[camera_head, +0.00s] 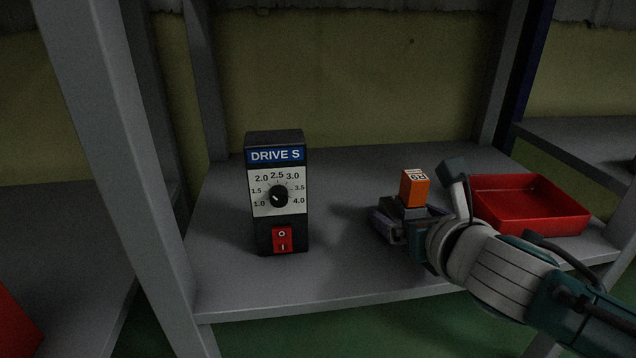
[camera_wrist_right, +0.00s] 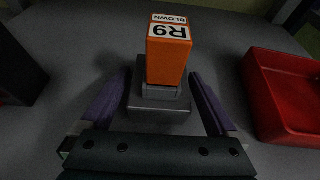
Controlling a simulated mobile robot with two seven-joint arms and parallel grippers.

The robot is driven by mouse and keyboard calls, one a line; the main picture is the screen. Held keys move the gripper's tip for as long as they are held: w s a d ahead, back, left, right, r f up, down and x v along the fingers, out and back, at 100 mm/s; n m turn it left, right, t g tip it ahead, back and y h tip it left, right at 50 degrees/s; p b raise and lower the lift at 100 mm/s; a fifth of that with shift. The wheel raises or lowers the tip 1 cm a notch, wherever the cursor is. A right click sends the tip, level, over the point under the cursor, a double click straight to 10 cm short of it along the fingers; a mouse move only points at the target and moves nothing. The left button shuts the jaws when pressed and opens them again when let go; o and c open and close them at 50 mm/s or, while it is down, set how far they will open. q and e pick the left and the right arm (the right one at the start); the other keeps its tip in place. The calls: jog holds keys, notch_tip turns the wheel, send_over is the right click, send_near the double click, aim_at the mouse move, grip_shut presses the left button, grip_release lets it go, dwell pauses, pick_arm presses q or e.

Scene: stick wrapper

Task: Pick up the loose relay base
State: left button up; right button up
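The relay base (camera_wrist_right: 158,112) is a dark grey stepped block on the shelf. An orange relay (camera_wrist_right: 167,62) marked "R9" and "BLOWN" stands upright in it. In the head view, the relay (camera_head: 415,190) and base (camera_head: 405,208) are right of centre, with the base partly hidden by my right gripper (camera_head: 408,218). In the right wrist view, the purple fingers of that gripper (camera_wrist_right: 160,80) are apart, one on each side of the base. They look open around it; I cannot tell whether either touches it. My left gripper is not in view.
A black drive box (camera_head: 277,192) with a dial and a red switch stands to the left on the shelf (camera_head: 345,255). A red tray (camera_head: 530,220) sits close on the right and looks empty. Shelf posts stand at both sides. Bare shelf lies between box and base.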

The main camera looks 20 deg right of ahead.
jog(key=c, duration=1.4)
jog(key=shift+r, duration=0.1)
